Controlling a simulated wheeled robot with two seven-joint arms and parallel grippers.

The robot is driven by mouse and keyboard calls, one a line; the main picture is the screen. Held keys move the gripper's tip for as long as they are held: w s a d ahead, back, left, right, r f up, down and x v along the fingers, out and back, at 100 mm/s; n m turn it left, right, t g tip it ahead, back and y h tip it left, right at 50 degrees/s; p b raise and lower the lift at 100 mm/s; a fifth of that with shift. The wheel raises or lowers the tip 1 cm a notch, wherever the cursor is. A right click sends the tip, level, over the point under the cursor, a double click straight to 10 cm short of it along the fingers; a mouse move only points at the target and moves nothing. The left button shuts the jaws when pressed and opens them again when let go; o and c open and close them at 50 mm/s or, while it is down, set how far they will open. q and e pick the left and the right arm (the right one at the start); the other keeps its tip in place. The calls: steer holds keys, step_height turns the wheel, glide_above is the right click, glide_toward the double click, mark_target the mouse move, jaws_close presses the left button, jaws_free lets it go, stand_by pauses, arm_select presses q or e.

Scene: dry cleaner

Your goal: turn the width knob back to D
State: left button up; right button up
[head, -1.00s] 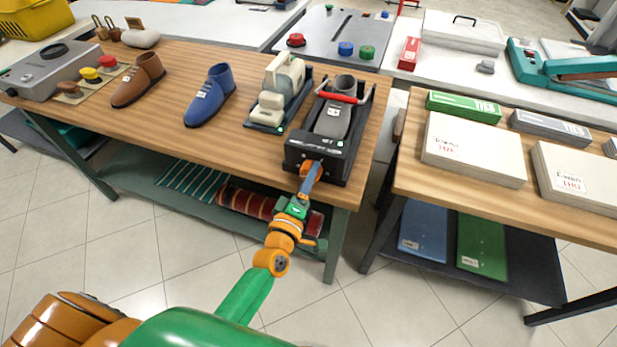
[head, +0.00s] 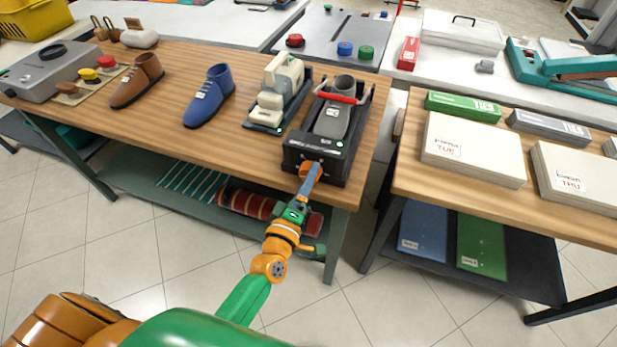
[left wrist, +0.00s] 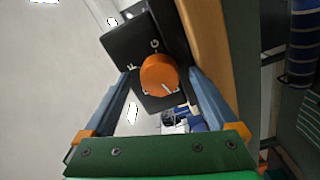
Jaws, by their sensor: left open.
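The width knob (left wrist: 157,72) is a round orange knob on the front of a black shoe-stretching machine (head: 322,150). In the left wrist view a white pointer line on it points to the lower right. White letters stand around it; one reads G, another looks like K, and I cannot make out a D. My left gripper (head: 311,176) is at the machine's front, with its blue-grey fingers (left wrist: 206,98) open on either side of the knob. I cannot tell whether they touch it. My right gripper is not in view.
A grey shoe (head: 333,120) sits on the machine under a red handle (head: 343,98). A cream machine (head: 278,92) stands close on the left, and a blue shoe (head: 210,98) farther left. White boxes (head: 473,150) lie on the right table, past a gap.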

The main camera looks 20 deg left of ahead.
arm_select(q)
steer(key=s, duration=0.6)
steer(key=shift+a, duration=0.1)
steer(key=s+f+m+g+h, duration=0.1)
steer(key=s+f+m+g, duration=0.35)
steer(key=f, duration=0.75)
steer(key=s+f+m+g, duration=0.4)
steer(key=s+f+m, duration=0.15)
steer(key=f, duration=0.55)
steer(key=s+a+f+m+g, duration=0.1)
steer(key=s+f+m+g, duration=0.1)
steer(key=s, duration=0.5)
steer(key=s+a+f+m+g+y, duration=0.1)
steer(key=s+a+f+m+g, duration=0.1)
steer(key=s+f, duration=0.3)
steer(key=s+a+f+m+g, duration=0.2)
steer(key=s+f+g, duration=0.2)
steer(key=s, duration=0.6)
steer(key=shift+f+y, duration=0.2)
steer(key=shift+y, duration=0.1)
